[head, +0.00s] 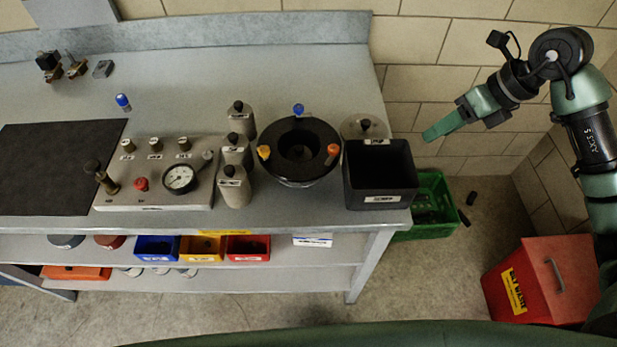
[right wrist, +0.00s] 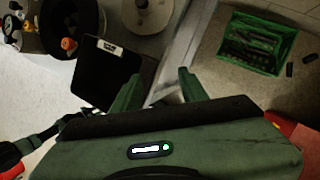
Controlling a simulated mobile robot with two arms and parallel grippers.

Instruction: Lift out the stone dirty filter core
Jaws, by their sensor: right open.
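A round black filter housing (head: 283,170) stands open on the bench, with blue, yellow and orange knobs around its rim. A dark round piece with a central hole (head: 300,153) sits inside it; I cannot tell for sure that it is the stone dirty filter core. Part of the housing shows at the top left of the right wrist view (right wrist: 84,42). My right gripper (head: 430,134) is open and empty, to the right of the housing and beyond the black bin. Its two green fingers stand apart in the right wrist view (right wrist: 159,78). My left gripper is not in view.
An open black bin (head: 380,175) stands right of the housing, with a round pale lid (head: 362,126) behind it. Several grey canisters (head: 236,186) and a gauge panel (head: 150,195) stand left. A green crate (head: 436,192) and red waste box (head: 545,278) are on the floor.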

